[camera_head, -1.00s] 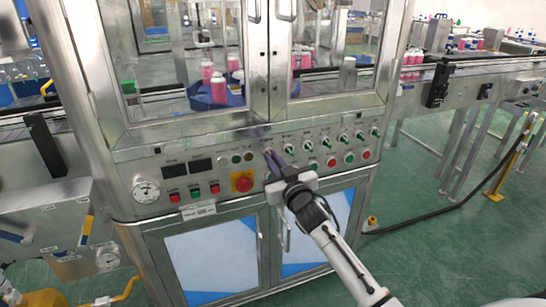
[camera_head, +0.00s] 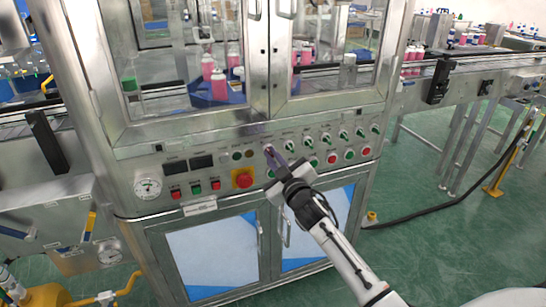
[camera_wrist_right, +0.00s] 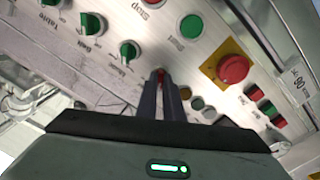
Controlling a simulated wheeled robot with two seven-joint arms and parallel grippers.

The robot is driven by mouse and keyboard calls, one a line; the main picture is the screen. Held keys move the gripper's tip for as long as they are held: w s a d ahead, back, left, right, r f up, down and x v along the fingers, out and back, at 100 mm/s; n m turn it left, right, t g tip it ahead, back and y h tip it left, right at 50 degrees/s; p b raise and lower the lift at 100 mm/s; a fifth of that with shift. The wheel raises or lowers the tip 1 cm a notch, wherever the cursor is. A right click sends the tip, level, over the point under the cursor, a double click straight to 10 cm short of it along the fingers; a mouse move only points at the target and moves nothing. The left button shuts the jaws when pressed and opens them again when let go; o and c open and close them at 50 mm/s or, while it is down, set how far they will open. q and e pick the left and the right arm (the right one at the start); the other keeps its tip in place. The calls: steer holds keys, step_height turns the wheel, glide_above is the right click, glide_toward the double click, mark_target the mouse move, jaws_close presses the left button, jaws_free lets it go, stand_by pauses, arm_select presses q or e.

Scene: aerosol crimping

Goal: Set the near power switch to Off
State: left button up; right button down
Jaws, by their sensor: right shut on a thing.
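The control panel (camera_head: 215,163) runs across the front of the steel machine. My right gripper (camera_head: 269,150) is at the left end of a row of rotary switches. Its two dark fingers are shut on a small red knob, which I take to be the power switch (camera_wrist_right: 161,75); only its tip shows between the fingertips in the right wrist view. The switch's label and pointer direction are hidden by the fingers. In that view the right gripper (camera_wrist_right: 160,78) reaches up to the panel face. My left gripper is not in view.
Green rotary knobs (camera_wrist_right: 129,51) stand in a row beside the held switch. A red emergency stop (camera_head: 243,178) on a yellow plate and a green button (camera_wrist_right: 191,27) are close by. Cabinet doors (camera_head: 215,263) lie below, and glass doors with pink bottles (camera_head: 218,86) above.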

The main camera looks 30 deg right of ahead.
steer(key=shift+f, duration=0.1)
steer(key=c, duration=1.9)
jaws_free()
steer(key=shift+s, duration=0.1)
steer(key=v, duration=1)
steer(key=shift+a, duration=0.15)
steer(key=s+a+f+g+y, duration=0.2)
steer(key=s+a+f, duration=0.3)
steer(key=f, duration=0.3)
steer(key=s+a+f+g+y, duration=0.1)
steer(key=s+a+f+g, duration=0.1)
steer(key=s+a+f, duration=0.45)
steer(key=s+a+f+m+g+y, duration=0.1)
steer(key=s+a+f+g+y, duration=0.2)
steer(key=s+a+f, duration=0.7)
steer(key=s+f+g, duration=0.1)
steer(key=s+g, duration=0.1)
steer(key=s, duration=0.2)
steer(key=shift+s+f+y, duration=0.15)
steer(key=shift+f+y, duration=0.15)
steer(key=shift+f, duration=0.1)
